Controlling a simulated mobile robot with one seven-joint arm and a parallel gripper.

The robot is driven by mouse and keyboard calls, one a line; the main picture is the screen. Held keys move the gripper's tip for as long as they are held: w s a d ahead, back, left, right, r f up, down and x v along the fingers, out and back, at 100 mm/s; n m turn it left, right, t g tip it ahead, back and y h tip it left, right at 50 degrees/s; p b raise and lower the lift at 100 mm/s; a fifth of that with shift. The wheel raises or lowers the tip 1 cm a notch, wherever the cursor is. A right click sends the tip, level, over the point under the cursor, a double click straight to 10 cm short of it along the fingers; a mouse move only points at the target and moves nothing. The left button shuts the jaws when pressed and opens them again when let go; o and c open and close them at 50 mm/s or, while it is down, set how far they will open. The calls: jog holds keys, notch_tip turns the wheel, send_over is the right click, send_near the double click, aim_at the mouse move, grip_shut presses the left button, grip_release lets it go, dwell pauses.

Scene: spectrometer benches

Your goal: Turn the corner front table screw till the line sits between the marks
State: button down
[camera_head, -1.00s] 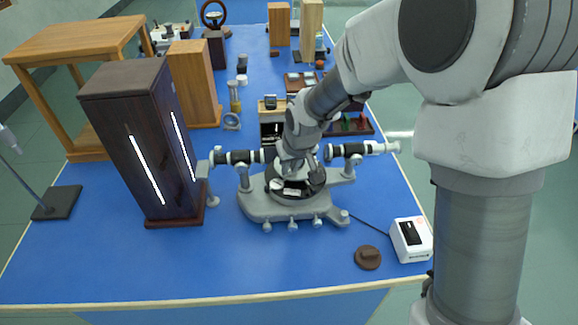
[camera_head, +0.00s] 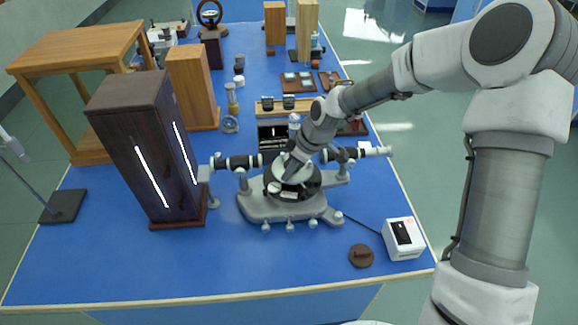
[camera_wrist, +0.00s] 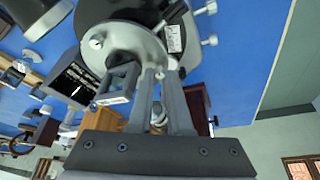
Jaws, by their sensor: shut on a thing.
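The grey spectrometer (camera_head: 262,208) stands on the blue bench, with a round table at its centre and a telescope tube on each side. My gripper (camera_head: 287,176) reaches down onto this round table from the right. In the wrist view, my gripper (camera_wrist: 155,78) has its fingers close together at the rim of the grey disc (camera_wrist: 135,48). It is shut on a small table screw, which the fingers mostly hide. A dark screen (camera_head: 272,137) with a bright line stands behind the spectrometer. This screen also shows in the wrist view (camera_wrist: 72,82); its marks are too small to read.
A tall dark lamp box (camera_head: 135,150) with bright slits stands left of the spectrometer. A white box (camera_head: 403,239) with a cable and a brown disc (camera_head: 361,256) lie at front right. Wooden blocks and small optics fill the back.

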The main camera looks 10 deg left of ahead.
jog(key=shift+n, duration=0.6)
jog(key=c, duration=0.8)
grip_release()
jog(key=shift+c, duration=0.2)
jog(key=p+v, duration=0.1)
jog(key=v, duration=1.6)
jog(key=shift+w+r+p, duration=0.2)
jog(key=shift+w+p, duration=0.1)
jog(key=shift+d, duration=0.2)
